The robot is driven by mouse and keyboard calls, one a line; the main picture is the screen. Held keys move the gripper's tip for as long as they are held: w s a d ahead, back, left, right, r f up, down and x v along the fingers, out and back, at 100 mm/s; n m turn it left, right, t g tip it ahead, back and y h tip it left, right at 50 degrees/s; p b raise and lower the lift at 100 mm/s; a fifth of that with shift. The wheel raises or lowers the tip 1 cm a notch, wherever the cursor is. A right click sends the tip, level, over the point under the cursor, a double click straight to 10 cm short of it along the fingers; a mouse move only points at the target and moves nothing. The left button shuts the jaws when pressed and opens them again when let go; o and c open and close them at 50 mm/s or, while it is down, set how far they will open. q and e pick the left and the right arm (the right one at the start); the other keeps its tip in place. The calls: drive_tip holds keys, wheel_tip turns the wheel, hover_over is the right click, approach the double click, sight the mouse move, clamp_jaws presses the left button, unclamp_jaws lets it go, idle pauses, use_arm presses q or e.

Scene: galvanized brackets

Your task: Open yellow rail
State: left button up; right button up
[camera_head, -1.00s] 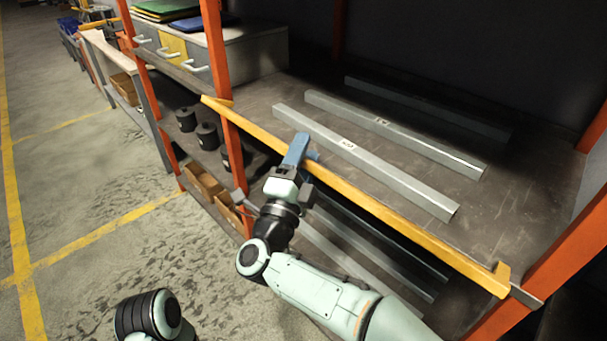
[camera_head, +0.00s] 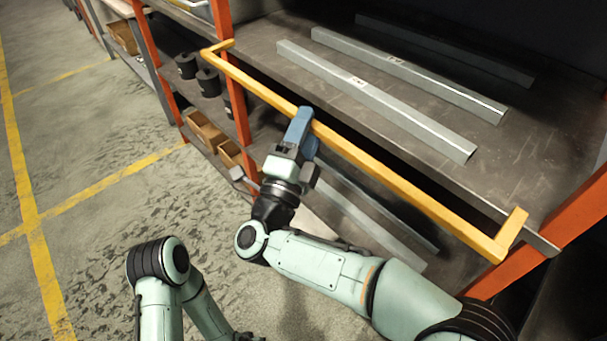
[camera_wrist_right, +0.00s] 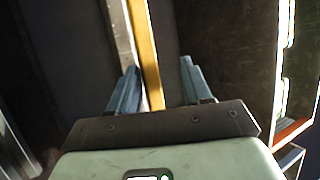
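The yellow rail (camera_head: 375,168) runs along the front of the shelf, with a short bent arm at each end. It stands out in front of the shelf edge, with a gap between. My right gripper (camera_head: 304,115) is at the rail, left of its middle, with its blue fingers across it. In the right wrist view, the fingers (camera_wrist_right: 159,78) are spread and the rail (camera_wrist_right: 145,50) passes between them, nearer the left finger. I cannot tell if it touches.
Several grey metal bars (camera_head: 375,102) lie on the shelf board (camera_head: 500,170) behind the rail. Orange posts (camera_head: 238,95) stand at both sides. Lower down are black cylinders (camera_head: 208,83) and cardboard boxes (camera_head: 205,130). The floor (camera_head: 100,230) at left is clear.

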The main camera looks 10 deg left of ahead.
drive_tip(key=s+f, duration=0.5)
drive_tip(key=f, duration=0.1)
drive_tip(key=shift+d+f, duration=0.25)
drive_tip(key=shift+f, duration=0.05)
idle(0.4)
idle(0.4)
use_arm(q)
drive_tip(key=s+a+f+g, duration=0.1)
drive_tip(key=s+g, duration=0.2)
drive_tip(key=s, duration=0.6)
drive_tip(key=shift+s+f+n, duration=0.2)
drive_tip(key=shift+f+n, duration=0.1)
use_arm(e)
drive_tip(key=v, duration=1.3)
drive_tip(key=shift+s, duration=0.15)
